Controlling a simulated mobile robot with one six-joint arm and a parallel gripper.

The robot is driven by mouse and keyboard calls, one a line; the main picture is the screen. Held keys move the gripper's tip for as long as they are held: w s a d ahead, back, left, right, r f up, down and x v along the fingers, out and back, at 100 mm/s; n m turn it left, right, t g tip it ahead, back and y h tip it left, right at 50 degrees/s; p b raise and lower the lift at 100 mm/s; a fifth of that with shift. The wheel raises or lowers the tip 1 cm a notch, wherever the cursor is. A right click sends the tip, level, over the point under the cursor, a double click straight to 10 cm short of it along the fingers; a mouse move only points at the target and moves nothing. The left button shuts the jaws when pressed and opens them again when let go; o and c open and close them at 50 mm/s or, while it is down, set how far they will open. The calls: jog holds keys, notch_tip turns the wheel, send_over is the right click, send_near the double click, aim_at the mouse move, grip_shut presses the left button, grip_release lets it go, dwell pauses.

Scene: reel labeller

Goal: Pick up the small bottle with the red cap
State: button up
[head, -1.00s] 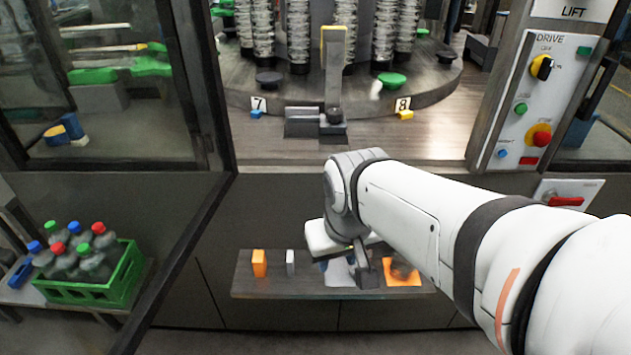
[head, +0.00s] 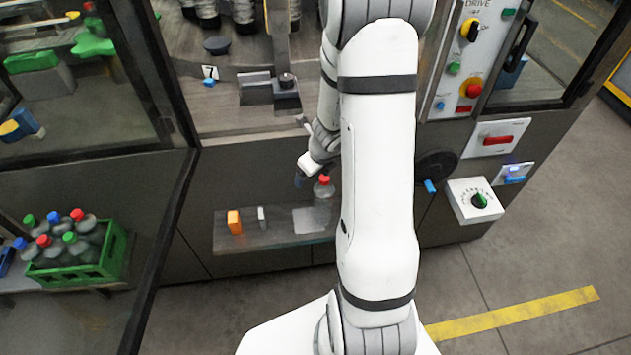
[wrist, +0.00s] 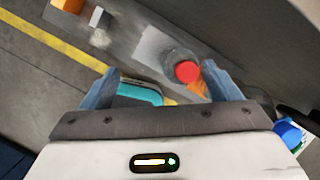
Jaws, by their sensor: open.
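A small bottle with a red cap (head: 324,188) stands upright on the narrow shelf (head: 275,240), at its right part. In the wrist view I look down on the bottle (wrist: 187,70), with its round red cap lying near the right finger. My gripper (head: 299,180) is open, close to the bottle's left in the head view. In the wrist view its two blue fingers (wrist: 160,84) are spread, with the bottle ahead of the gap and right of its middle. The fingers appear empty; whether one touches the bottle I cannot tell.
On the shelf are an orange block (head: 234,222), a thin grey block (head: 261,218) and a pale square (head: 310,220). A green crate (head: 75,272) of several capped bottles stands at left. A white dial box (head: 474,201) juts out at right.

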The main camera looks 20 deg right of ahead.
aim_at(325, 181)
jog(key=d+f+m, duration=0.1)
jog(key=m, duration=0.1)
jog(key=s+d+f+m, duration=0.1)
jog(key=d+f+m, duration=0.1)
jog(key=shift+s+d+m+g+h+p, duration=0.1)
jog(key=shift+m+g+h+p, duration=0.2)
jog(key=shift+g+h+p, duration=0.1)
jog(key=b+x, duration=0.2)
jog(key=shift+d+f, duration=0.1)
jog(key=shift+f, duration=0.3)
jog(key=b+x, duration=0.2)
jog(key=x, duration=0.1)
jog(key=b+x, duration=0.1)
jog(key=x, duration=0.1)
jog(key=shift+w+d, duration=0.2)
jog(key=shift+w, duration=0.2)
jog(key=shift+r, duration=0.1)
jog(key=shift+c, duration=0.2)
grip_shut()
